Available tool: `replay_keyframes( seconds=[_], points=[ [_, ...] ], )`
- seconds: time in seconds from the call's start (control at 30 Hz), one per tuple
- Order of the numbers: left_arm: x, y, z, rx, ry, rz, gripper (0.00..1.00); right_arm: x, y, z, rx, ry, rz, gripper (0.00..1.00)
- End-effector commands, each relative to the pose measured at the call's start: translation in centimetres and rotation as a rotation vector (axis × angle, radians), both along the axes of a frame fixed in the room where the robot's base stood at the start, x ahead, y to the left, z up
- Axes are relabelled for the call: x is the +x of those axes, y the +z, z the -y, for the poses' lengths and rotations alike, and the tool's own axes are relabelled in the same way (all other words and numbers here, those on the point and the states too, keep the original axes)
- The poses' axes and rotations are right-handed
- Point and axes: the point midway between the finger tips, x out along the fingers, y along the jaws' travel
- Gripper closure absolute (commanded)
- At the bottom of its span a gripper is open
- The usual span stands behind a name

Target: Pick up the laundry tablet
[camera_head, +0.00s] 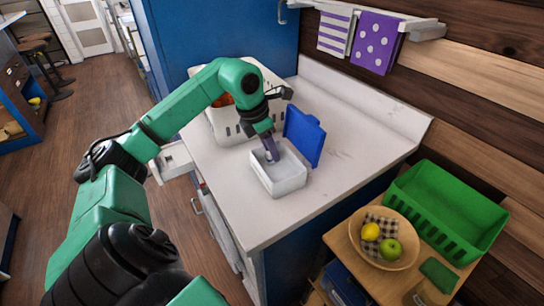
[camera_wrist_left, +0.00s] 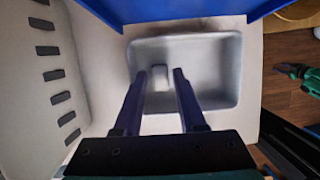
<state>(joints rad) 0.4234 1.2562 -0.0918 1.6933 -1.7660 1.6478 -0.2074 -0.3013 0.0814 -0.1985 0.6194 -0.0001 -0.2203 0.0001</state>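The laundry tablet (camera_wrist_left: 159,76) is a small pale block on the floor of a white open box, seen in the left wrist view. The box (camera_head: 280,184) stands on the counter with its blue lid (camera_head: 304,137) raised; it also shows in the left wrist view (camera_wrist_left: 222,62). My left gripper (camera_head: 271,158) reaches down into the box. In the left wrist view its two dark fingers (camera_wrist_left: 159,80) are apart, one on each side of the tablet, with gaps visible between. In the head view the tablet is hidden.
A white slotted basket (camera_head: 230,128) stands behind the box, close to my left arm. A green crate (camera_head: 440,210) and a wooden bowl (camera_head: 375,259) with fruit sit on a cart at right. The counter (camera_head: 345,115) behind the lid is clear.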

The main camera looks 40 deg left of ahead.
Motion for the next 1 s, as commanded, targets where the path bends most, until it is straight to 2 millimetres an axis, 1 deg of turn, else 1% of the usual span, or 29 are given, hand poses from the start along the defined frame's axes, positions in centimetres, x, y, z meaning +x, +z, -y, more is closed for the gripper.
replay_keyframes(
  seconds=[0.07,0.1,0.17,0.2,0.53,0.67,0.77,0.87,0.9,0.97,1.0],
  points=[
    [0.0,0.0,0.0,0.0,0.0,0.0,0.6,0.0,0.0,-0.3,0.003,-0.001,0.0,0.53],
    [0.0,0.0,0.0,0.0,0.0,0.0,0.64,0.0,-0.1,-0.4,0.005,-0.001,0.001,0.53],
    [0.0,0.0,0.0,0.0,0.0,0.0,0.87,0.0,-0.1,-0.5,0.006,0.0,0.001,0.53],
    [0.0,0.0,0.0,0.0,0.0,0.0,1.0,0.1,-0.1,-0.5,0.008,0.0,0.001,0.53],
    [0.0,0.2,0.0,0.0,0.0,0.001,1.0,0.1,0.0,-0.5,0.006,0.001,0.002,0.53],
    [0.1,1.1,0.0,-0.001,0.0,0.004,1.0,0.1,0.1,-0.4,0.004,0.001,0.002,0.53],
    [0.1,2.9,0.0,-0.001,0.001,0.007,1.0,0.1,0.4,-0.2,0.003,0.002,0.002,0.53],
    [0.2,6.2,0.0,-0.002,-0.001,0.011,1.0,0.2,1.2,-0.2,0.002,0.002,0.003,0.53],
    [0.2,7.8,0.0,-0.002,0.0,0.012,1.0,0.2,1.7,-0.1,0.001,0.002,0.003,0.53],
    [0.2,10.2,0.1,-0.003,-0.002,0.012,1.0,0.2,2.3,-0.1,0.001,0.002,0.003,0.53],
    [0.1,11.8,0.1,-0.004,-0.002,0.01,1.0,0.2,2.8,-0.1,0.001,0.002,0.003,0.53]
  ],
)
